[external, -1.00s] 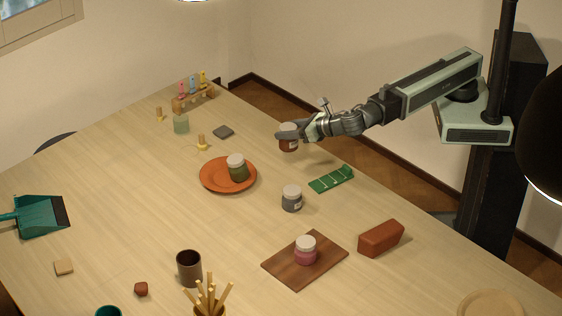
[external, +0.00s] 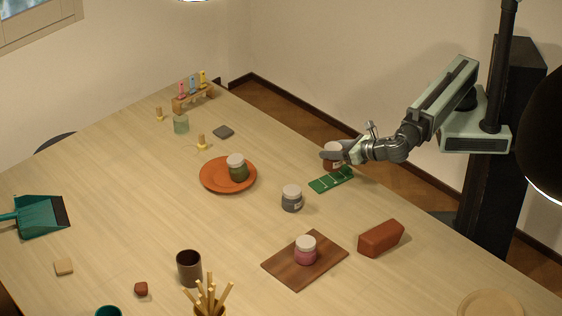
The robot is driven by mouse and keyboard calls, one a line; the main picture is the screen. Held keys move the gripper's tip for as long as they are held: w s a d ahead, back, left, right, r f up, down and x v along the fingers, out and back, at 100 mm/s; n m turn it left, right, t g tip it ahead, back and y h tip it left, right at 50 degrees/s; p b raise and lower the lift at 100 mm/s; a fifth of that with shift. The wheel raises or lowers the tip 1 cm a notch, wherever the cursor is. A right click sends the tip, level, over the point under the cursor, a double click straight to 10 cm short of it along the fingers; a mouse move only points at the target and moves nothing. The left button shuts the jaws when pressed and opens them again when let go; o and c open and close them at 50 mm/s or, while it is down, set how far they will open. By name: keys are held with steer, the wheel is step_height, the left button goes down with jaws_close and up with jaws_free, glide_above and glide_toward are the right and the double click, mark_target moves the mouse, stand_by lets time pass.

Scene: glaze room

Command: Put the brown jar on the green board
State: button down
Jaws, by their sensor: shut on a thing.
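My gripper (external: 330,154) is shut on the brown jar (external: 333,163), which has a pale lid and is partly hidden by the fingers. The jar appears upright, over or just behind the far edge of the green board (external: 322,186). I cannot tell whether the jar touches the board or hangs above it. The green board is small, with pale lines across it, and lies near the table's far right edge.
A grey jar (external: 291,199) stands just left of the green board. A green jar (external: 238,170) sits on an orange plate (external: 211,187). A pink jar (external: 306,254) stands on a brown wooden board (external: 283,275). A red-brown block (external: 381,238) lies near the right edge.

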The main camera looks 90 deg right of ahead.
mark_target(332, 162)
step_height(332, 162, down, 5)
steer(key=b, duration=0.4)
steer(key=shift+f, duration=0.15)
steer(key=shift+r, duration=0.2)
steer(key=shift+f, duration=0.1)
steer(key=c, duration=0.6)
jaws_free()
steer(key=shift+r+p, duration=0.25)
steer(key=shift+p, duration=0.05)
steer(key=shift+p+v, duration=2.15)
steer(key=shift+v, duration=3.8)
